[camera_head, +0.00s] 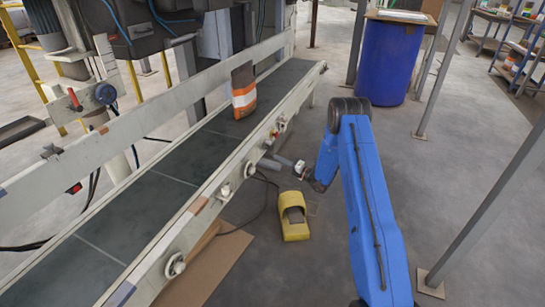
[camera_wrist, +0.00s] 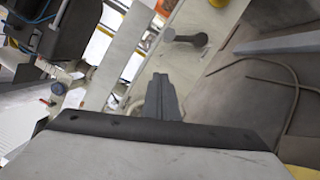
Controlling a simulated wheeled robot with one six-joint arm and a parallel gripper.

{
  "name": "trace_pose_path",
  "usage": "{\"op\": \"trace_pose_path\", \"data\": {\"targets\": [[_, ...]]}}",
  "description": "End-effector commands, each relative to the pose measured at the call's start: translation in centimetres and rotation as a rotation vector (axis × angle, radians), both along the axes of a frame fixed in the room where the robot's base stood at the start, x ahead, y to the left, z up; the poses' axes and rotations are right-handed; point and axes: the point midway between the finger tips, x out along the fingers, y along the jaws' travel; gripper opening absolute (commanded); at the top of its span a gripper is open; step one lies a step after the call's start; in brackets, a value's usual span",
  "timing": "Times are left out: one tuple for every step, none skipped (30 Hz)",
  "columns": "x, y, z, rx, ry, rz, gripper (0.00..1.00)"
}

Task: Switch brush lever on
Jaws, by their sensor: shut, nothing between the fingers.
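A dark lever (camera_wrist: 187,39) with a rounded grip shows in the wrist view, on the cream side rail of the conveyor. It lies across the picture, just beyond my fingertips and slightly right of them. No label is readable, so I cannot confirm that it is the brush lever. My gripper (camera_wrist: 160,82) is shut and empty, with its dark fingers pointing towards the rail. A gap seems to remain between fingers and lever. In the head view my gripper (camera_head: 272,160) is small, beside the conveyor's near side; the lever is hard to make out there.
The conveyor belt (camera_head: 150,180) carries an orange and white bag (camera_head: 243,90). Knobs (camera_head: 175,266) stick out along its near rail. A yellow foot pedal (camera_head: 293,217) and a cable lie on the floor below my arm.

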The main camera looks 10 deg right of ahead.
Motion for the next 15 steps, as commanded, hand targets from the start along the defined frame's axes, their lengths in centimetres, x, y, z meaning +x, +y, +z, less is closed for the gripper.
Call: {"op": "trace_pose_path", "data": {"targets": [[-0.6, -0.6, -0.1, 0.0, 0.0, -0.001, 0.0], [-0.9, -0.8, -0.1, 0.0, 0.002, -0.002, 0.0], [-1.2, -1.1, -0.2, 0.0, 0.002, -0.002, 0.0], [-1.4, -1.3, -0.2, 0.0, 0.002, -0.002, 0.0], [-1.6, -1.4, -0.2, 0.0, 0.001, -0.001, 0.0], [-1.8, -1.6, -0.2, 0.0, 0.001, -0.001, 0.0], [-1.9, -1.7, -0.2, 0.001, 0.0, -0.001, 0.0], [-2.1, -1.8, -0.2, 0.001, 0.001, 0.0, 0.0], [-2.2, -1.9, -0.2, 0.001, 0.001, 0.0, 0.0], [-2.2, -1.9, -0.2, 0.001, 0.001, 0.0, 0.0], [-2.2, -1.9, -0.2, 0.001, 0.001, 0.0, 0.0], [-2.3, -1.9, -0.3, 0.001, 0.001, 0.0, 0.0], [-2.3, -1.9, -0.3, 0.0, 0.001, 0.001, 0.0], [-2.3, -1.9, -0.3, 0.0, 0.001, 0.001, 0.0], [-2.3, -1.9, -0.3, 0.0, 0.001, 0.001, 0.0]]}}
